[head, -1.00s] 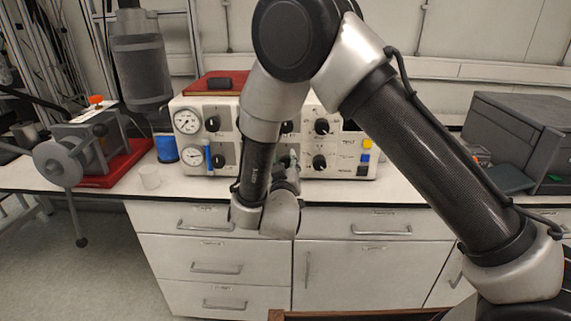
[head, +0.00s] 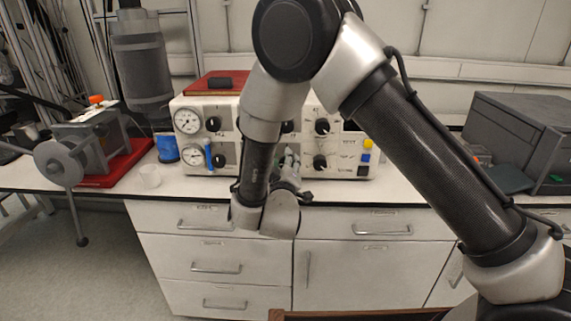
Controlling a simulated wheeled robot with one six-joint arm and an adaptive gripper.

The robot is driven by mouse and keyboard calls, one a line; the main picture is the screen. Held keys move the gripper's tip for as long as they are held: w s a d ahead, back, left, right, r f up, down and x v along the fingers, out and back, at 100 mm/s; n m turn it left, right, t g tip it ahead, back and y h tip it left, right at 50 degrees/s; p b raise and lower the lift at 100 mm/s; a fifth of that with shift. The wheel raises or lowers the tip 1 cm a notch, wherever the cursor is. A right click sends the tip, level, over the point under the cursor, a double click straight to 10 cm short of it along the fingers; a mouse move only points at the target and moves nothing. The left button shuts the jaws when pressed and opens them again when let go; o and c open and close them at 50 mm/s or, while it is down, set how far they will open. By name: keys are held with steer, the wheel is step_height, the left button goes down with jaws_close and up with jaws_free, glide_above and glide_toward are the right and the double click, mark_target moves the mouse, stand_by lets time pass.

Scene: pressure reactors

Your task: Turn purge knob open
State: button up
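The control panel (head: 345,110) is a cream box with gauges and several black knobs, standing on the white bench. Knobs show at upper left (head: 213,124), lower left (head: 219,160), upper right (head: 322,127) and lower right (head: 320,162). Their labels are too small to read, so I cannot tell which is the purge knob. My gripper (head: 291,160) is in front of the panel's lower middle, pointing toward it. My wrist and arm partly hide it and the middle knobs. I cannot tell if its fingers are open or touching a knob.
A white cup (head: 149,176) and a blue spool (head: 167,148) stand left of the panel. A reactor on a red base (head: 125,165) is at far left. A grey case (head: 520,135) stands at right. Drawers (head: 215,244) lie below the bench.

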steer(key=o, duration=1)
steer(key=s, duration=1.2)
steer(key=shift+a, duration=0.2)
